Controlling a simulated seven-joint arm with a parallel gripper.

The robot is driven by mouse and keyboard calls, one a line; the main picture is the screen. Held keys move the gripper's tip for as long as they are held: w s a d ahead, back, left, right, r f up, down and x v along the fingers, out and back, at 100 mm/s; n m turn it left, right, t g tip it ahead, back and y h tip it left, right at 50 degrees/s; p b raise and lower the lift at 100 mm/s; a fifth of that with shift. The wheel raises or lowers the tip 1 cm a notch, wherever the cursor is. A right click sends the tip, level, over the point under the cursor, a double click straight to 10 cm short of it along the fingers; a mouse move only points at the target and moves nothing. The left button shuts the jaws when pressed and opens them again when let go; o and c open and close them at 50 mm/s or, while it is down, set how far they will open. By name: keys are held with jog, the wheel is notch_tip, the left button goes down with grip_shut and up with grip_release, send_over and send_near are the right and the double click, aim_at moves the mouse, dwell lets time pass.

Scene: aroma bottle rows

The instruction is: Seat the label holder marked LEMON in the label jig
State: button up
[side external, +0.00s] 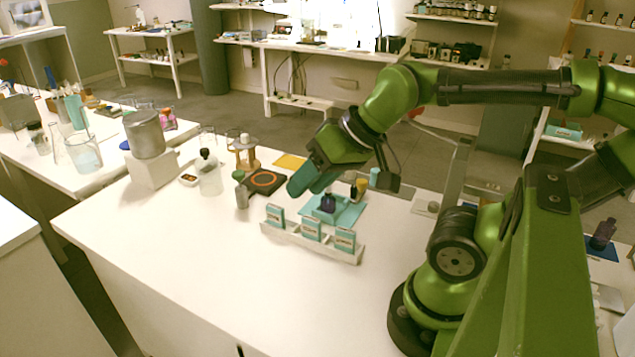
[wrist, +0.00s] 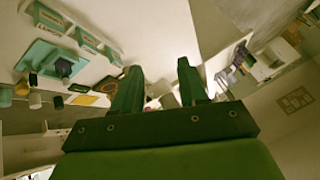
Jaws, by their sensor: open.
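Three teal-and-white label holders stand in a row in a white slotted rack (side external: 290,240): a left one (side external: 275,214), a middle one (side external: 311,229) and a right one (side external: 345,239). Their lettering is too small to read, so I cannot tell which is LEMON. A teal tray (side external: 350,214) behind the rack bears a dark blue bottle (side external: 327,203). I cannot tell which fixture is the label jig. My gripper (side external: 296,188) is open and empty, above the table behind the rack. In the wrist view its fingers (wrist: 158,68) are apart, with the rack (wrist: 72,18) at upper left.
A dark pad with an orange ring (side external: 264,181), a grey-green bottle (side external: 241,193) and a clear dark-capped bottle (side external: 208,174) stand left of my gripper. A grey cylinder on a white block (side external: 152,168) is farther left. The table's front left is clear.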

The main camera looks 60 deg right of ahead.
jog(key=shift+o, duration=0.4)
jog(key=n+g+h, duration=0.2)
jog(key=n+g, duration=0.2)
jog(key=g, duration=0.3)
send_over(346, 230)
jog(key=s, duration=0.1)
notch_tip(346, 230, down, 5)
jog(key=shift+n, duration=0.3)
notch_tip(346, 230, down, 10)
jog(key=shift+s+f, duration=0.1)
jog(key=shift+f, duration=0.1)
jog(key=shift+w+f, duration=0.2)
jog(key=shift+f, duration=0.85)
jog(key=shift+w+f, duration=0.2)
jog(key=shift+f, duration=0.8)
jog(key=shift+w+f, duration=0.2)
jog(key=shift+f, duration=0.85)
grip_shut()
